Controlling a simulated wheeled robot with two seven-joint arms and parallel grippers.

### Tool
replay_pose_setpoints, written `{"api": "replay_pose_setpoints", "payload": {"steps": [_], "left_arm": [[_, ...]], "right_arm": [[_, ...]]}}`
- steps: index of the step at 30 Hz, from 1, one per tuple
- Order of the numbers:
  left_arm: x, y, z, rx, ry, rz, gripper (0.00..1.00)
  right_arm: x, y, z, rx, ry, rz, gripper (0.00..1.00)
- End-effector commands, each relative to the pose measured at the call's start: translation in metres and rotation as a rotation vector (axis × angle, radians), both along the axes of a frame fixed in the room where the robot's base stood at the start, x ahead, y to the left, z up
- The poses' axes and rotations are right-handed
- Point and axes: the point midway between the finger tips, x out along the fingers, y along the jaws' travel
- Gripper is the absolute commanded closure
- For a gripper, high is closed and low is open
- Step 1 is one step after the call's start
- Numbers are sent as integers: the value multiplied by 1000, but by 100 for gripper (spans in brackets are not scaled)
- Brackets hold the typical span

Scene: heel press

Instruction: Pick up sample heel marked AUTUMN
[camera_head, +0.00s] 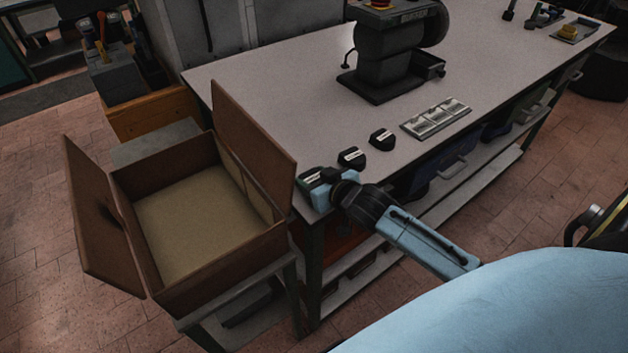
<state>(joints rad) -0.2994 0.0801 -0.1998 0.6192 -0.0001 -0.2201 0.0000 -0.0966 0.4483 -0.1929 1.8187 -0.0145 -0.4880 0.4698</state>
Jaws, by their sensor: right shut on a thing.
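Three small dark sample heels with pale labels stand in a row along the near left edge of the workbench (290,100). The labels are too small to read, so I cannot tell which is AUTUMN. My right gripper (315,185) is at the bench corner, shut on the leftmost heel (311,175), which it partly hides. I cannot tell whether that heel is clear of the bench top. The middle heel (351,158) and the right heel (382,140) stand apart from the gripper. My left gripper is not in view.
An open brown box (200,273) with raised flaps and a bare tan floor stands left of the bench. A tray with pale plates (436,118) lies right of the heels. A dark press (385,62) stands behind. The bench's left top is clear.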

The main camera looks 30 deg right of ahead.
Motion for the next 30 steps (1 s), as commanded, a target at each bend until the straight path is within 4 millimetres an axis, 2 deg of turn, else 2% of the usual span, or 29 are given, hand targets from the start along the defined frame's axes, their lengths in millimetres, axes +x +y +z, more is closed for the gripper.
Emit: {"api": "replay_pose_setpoints", "payload": {"steps": [3,11,16,20,30], "left_arm": [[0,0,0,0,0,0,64],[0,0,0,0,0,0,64],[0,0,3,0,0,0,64],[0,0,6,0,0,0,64],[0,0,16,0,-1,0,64]], "right_arm": [[0,0,0,0,-1,0,73],[0,0,2,-1,-1,0,73],[0,0,15,-2,-3,1,73],[1,0,38,-2,-5,1,73],[1,0,116,-1,-6,2,73]]}}
